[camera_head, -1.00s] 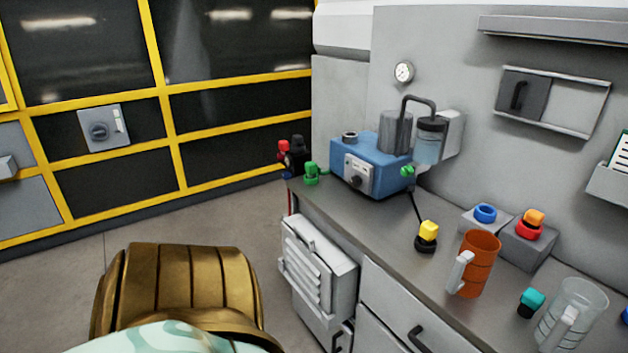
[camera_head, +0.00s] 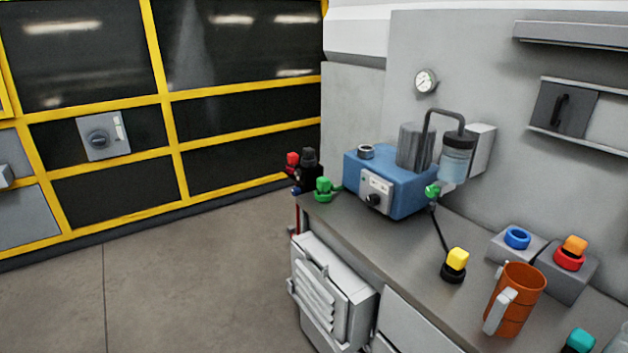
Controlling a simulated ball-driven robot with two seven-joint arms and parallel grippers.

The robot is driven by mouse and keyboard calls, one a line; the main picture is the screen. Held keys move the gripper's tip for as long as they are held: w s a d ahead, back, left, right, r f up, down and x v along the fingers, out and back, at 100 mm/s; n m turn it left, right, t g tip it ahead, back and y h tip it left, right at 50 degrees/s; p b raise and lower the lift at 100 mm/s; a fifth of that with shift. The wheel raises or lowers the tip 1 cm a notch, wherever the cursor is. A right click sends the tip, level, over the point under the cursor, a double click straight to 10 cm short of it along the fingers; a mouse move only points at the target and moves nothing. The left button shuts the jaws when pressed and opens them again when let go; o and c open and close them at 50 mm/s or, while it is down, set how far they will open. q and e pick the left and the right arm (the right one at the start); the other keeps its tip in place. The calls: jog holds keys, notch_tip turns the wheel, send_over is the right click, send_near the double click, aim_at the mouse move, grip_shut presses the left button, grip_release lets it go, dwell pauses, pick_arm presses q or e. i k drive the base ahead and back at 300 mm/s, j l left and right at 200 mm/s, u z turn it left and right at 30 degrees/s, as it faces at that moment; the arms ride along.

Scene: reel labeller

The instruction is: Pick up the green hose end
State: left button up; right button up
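A green knob-like piece (camera_head: 323,189) stands on the left end of the grey counter, with a short green stub toward the blue pump unit (camera_head: 408,184). A second green fitting (camera_head: 432,191) sits at the pump unit's right front corner. A thin black line runs from it down toward a yellow-capped black piece (camera_head: 455,264) on the counter. I cannot tell for sure which green piece is the hose end. Neither of my grippers is in view.
The counter (camera_head: 365,236) also holds red and black fittings (camera_head: 306,168) at its left end, an orange mug (camera_head: 516,298), and grey blocks with a blue ring (camera_head: 517,237) and a red-orange piece (camera_head: 571,253). The floor (camera_head: 190,270) left of it is clear.

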aim_at(323, 183)
jog(key=i+l+u, duration=0.1)
jog(key=i, duration=0.35)
jog(key=i+l+u, duration=0.15)
jog(key=i, duration=0.3)
jog(key=l, duration=0.1)
